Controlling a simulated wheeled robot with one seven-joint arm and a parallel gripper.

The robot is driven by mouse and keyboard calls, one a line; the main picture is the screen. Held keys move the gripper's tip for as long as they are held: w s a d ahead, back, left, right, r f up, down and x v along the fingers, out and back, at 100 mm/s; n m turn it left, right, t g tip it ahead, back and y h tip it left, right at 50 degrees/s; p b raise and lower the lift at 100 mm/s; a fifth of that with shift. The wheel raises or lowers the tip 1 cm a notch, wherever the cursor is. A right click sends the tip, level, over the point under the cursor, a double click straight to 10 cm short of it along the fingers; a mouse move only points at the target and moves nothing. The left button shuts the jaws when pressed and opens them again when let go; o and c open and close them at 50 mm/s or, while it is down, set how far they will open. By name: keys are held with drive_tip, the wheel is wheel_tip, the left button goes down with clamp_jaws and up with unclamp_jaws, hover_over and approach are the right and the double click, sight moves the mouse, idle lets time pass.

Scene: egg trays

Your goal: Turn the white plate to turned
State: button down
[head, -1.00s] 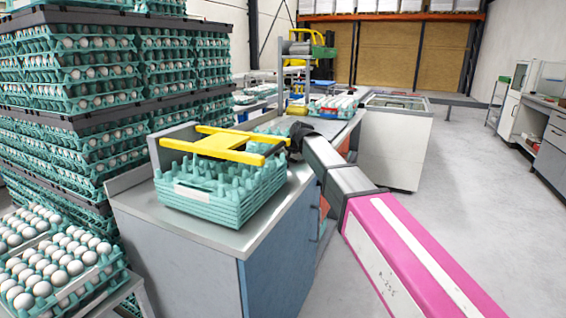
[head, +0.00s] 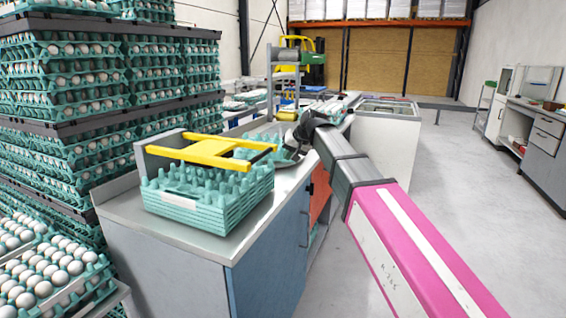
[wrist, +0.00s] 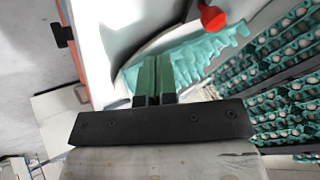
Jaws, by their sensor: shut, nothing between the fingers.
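My gripper (wrist: 157,75) shows in the wrist view with its two green fingers together and nothing between them. In the head view its dark end (head: 296,140) is over the counter, just right of the teal egg trays. A pale, curved-edged surface, which looks like the white plate (wrist: 143,50), lies beyond the fingertips in the wrist view. Whether the fingers touch it I cannot tell. In the head view a small curved rim (head: 288,163) shows below my gripper; the trays and my arm hide most of it.
Stacked teal egg trays (head: 205,210) and a yellow frame (head: 210,149) stand on the counter (head: 215,243). A red knob (wrist: 212,17) shows in the wrist view. Tall stacks of eggs (head: 90,95) stand at left. The floor (head: 455,200) at right is clear.

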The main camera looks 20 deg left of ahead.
drive_tip(key=n+g, duration=0.3)
drive_tip(key=n, duration=0.1)
approach(271, 168)
drive_tip(key=shift+y, duration=0.3)
drive_tip(key=x, duration=0.5)
drive_tip(key=shift+s+f, duration=0.15)
drive_tip(key=shift+s+a+f, duration=0.15)
drive_tip(key=shift+s+a, duration=0.55)
drive_tip(key=shift+a, duration=0.2)
drive_tip(key=shift+s+a, duration=0.6)
drive_tip(key=shift+a, duration=0.15)
